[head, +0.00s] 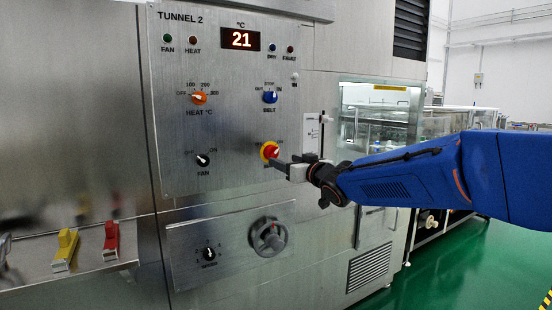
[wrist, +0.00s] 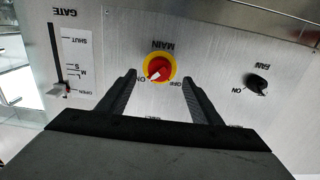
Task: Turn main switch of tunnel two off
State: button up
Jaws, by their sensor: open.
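The main switch is a red knob on a yellow round plate (head: 269,150), low on the right of the Tunnel 2 panel. In the wrist view, which is upside down, the main switch (wrist: 159,67) has its white pointer towards the ON label. The OFF label is on the other side. My gripper (head: 279,160) is at the panel, right by the knob, and partly covers its lower side and label. In the wrist view my gripper (wrist: 159,75) is open, with one finger on each side of the knob and gaps between. I cannot tell the exact depth to the knob.
The fan knob (head: 202,160) is left of the main switch, the belt knob (head: 269,97) above it, and the heat knob (head: 199,98) at upper left. The gate slider (wrist: 60,90) is beside the main switch. A handwheel (head: 269,237) sticks out below. The display (head: 240,39) reads 21.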

aim_at(274, 156)
jog(key=x, duration=0.7)
jog(key=shift+w+a, duration=0.15)
jog(key=shift+c, duration=0.3)
jog(key=c, duration=1)
